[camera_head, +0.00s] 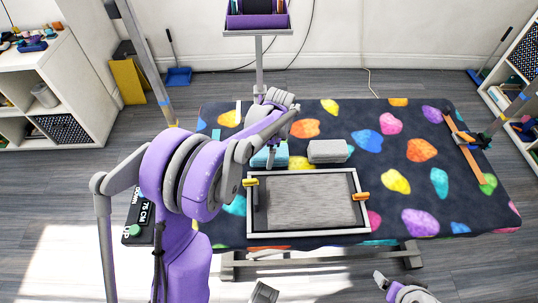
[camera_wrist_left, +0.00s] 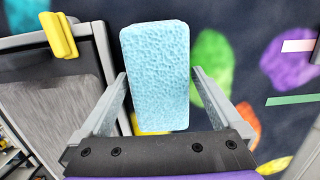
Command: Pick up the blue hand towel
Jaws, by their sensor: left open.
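The blue hand towel (camera_wrist_left: 158,75) is a light-blue, folded, textured block. In the left wrist view it lies between the two fingers of my left gripper (camera_wrist_left: 159,74), with gaps visible on both sides. In the head view the towel (camera_head: 272,157) lies on the dark patterned table cover, just behind the framed tray and partly hidden by my left arm. My left gripper (camera_head: 258,143) is open, over the towel. Grey parts of my right arm show at the bottom edge; its jaw state is unclear.
A grey folded towel (camera_head: 328,151) lies right of the blue one. A white-framed tray (camera_head: 300,233) with a grey mat is in front, with yellow (camera_head: 250,182) and orange (camera_head: 361,196) clips on its sides.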

